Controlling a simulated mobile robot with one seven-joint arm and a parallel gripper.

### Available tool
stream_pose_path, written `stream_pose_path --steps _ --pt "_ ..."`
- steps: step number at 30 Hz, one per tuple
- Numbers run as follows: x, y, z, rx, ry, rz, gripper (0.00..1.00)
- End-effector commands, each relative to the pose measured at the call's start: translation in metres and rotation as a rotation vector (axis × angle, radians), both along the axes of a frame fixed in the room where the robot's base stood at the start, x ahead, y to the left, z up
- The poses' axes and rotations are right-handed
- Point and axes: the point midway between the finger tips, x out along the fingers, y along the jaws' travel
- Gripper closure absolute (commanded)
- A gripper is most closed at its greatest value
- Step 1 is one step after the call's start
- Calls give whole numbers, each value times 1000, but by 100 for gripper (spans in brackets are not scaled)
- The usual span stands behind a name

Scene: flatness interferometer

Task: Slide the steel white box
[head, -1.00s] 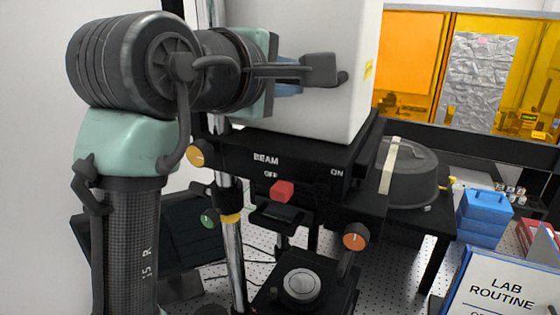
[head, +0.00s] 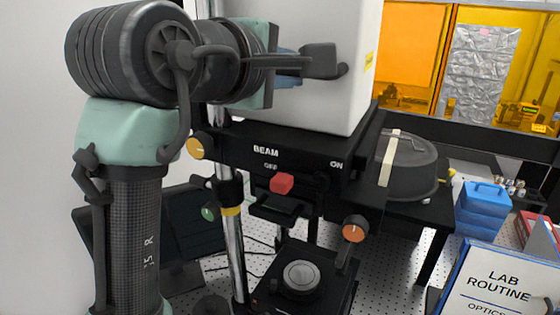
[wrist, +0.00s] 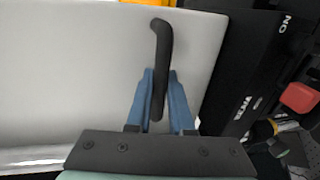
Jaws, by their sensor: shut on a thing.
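The white box (head: 338,100) stands on a black shelf of the instrument, near the top of the head view. Its pale face also fills much of the wrist view (wrist: 70,75). A black bar handle (wrist: 161,45) stands out from that face, and it shows in the head view too (head: 322,62). My gripper (wrist: 160,90) has its blue fingers on either side of the handle and is shut on it. In the head view my gripper (head: 289,80) is partly hidden behind the handle and my arm.
The black shelf (head: 290,148) carries BEAM, OFF and ON labels and a red knob (head: 282,183). An orange knob (head: 355,229) and a stage (head: 299,278) are below. A round dark case (head: 410,165), blue boxes (head: 483,210) and a LAB ROUTINE binder (head: 500,285) are at right.

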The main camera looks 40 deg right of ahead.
Motion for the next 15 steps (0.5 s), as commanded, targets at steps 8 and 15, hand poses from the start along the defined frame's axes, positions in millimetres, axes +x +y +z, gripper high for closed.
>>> stream_pose_path --steps 8,15 --pt "0 1 8 -12 -8 2 100" --pt "0 1 11 -12 -9 2 100"
